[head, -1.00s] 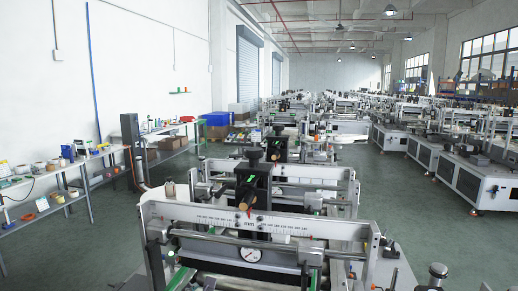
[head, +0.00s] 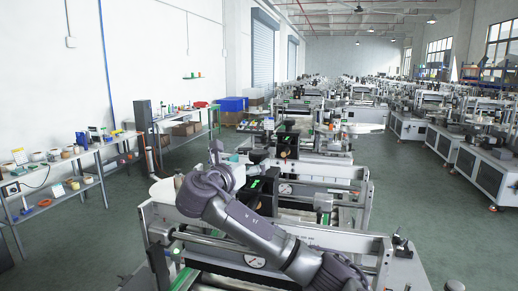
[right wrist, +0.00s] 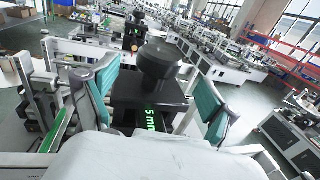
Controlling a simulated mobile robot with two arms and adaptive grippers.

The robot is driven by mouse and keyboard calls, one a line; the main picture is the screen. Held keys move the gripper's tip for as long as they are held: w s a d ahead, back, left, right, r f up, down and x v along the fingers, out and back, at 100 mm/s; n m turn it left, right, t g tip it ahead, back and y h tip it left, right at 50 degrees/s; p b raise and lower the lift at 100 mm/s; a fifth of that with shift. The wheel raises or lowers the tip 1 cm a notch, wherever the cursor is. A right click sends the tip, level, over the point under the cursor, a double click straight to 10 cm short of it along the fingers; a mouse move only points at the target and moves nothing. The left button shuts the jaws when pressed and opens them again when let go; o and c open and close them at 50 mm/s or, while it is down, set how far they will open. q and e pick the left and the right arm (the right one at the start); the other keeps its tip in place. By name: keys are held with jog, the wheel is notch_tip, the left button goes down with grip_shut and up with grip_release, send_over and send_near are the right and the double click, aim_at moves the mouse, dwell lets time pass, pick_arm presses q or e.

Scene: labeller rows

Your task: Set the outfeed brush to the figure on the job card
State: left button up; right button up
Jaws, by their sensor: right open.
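A black knob (right wrist: 160,62) tops a black block on the nearest machine. A green lit readout (right wrist: 150,118) on the block shows "5 mm"; any digits before it are hidden by my gripper's pale body. In the head view, the block (head: 264,190) stands on the machine's cross beam. My right gripper (right wrist: 154,95) is open, with teal finger pads left and right of the knob in the wrist view and gaps on both sides. In the head view, my right gripper (head: 240,168) is beside the block. I cannot make out a job card's figure. My left gripper is out of view.
A round dial gauge (head: 256,262) sits on the near machine, partly behind my arm. More machines stand in rows behind and at right (head: 480,165). A shelf bench (head: 60,170) with small items and cards is at left. Green floor (head: 110,225) is clear between.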

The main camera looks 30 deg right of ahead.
aim_at(255, 159)
jog(key=p+x, duration=0.1)
jog(key=x, duration=0.3)
jog(key=shift+w+d+r+p, duration=0.1)
jog(key=shift+d+r+p, duration=0.1)
jog(key=shift+p, duration=0.1)
jog(key=shift+w+d+f, duration=0.2)
jog(key=shift+w+d, duration=0.15)
jog(key=shift+d, duration=0.15)
jog(key=c, duration=1.2)
jog(key=shift+o, duration=0.2)
jog(key=shift+n+t+y, duration=0.3)
jog(key=shift+t, duration=0.1)
